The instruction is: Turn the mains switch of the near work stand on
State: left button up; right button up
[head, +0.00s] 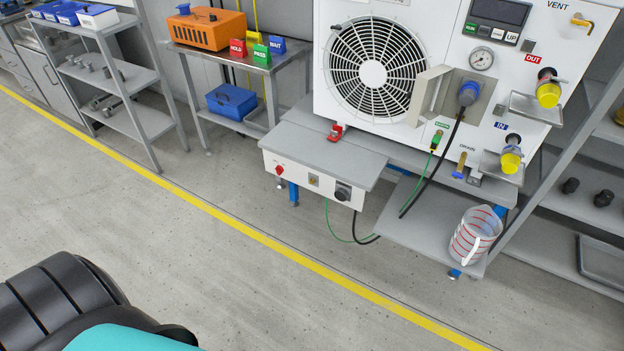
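The work stand (333,158) is a low grey-topped bench with a white front panel, in the middle of the head view. A small red switch (279,170) sits at the left end of that panel. I cannot make out its position. To its right are a small yellowish fitting (314,181) and a dark round socket (342,192) with a black cable below it. Neither of my grippers is in view; only a black and teal part of my own body shows at the bottom left.
A white pump unit (430,70) with a fan stands behind the panel. A measuring jug (475,235) stands on the lower shelf at right. A yellow floor line (240,226) runs before the stand. The floor in front is clear.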

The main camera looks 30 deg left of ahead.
aim_at(279, 169)
jog(key=u, duration=1.25)
jog(key=i+j, duration=0.15)
jog(key=j, duration=0.2)
jog(key=i+j, duration=0.2)
jog(key=j, duration=0.15)
jog(key=z, duration=0.05)
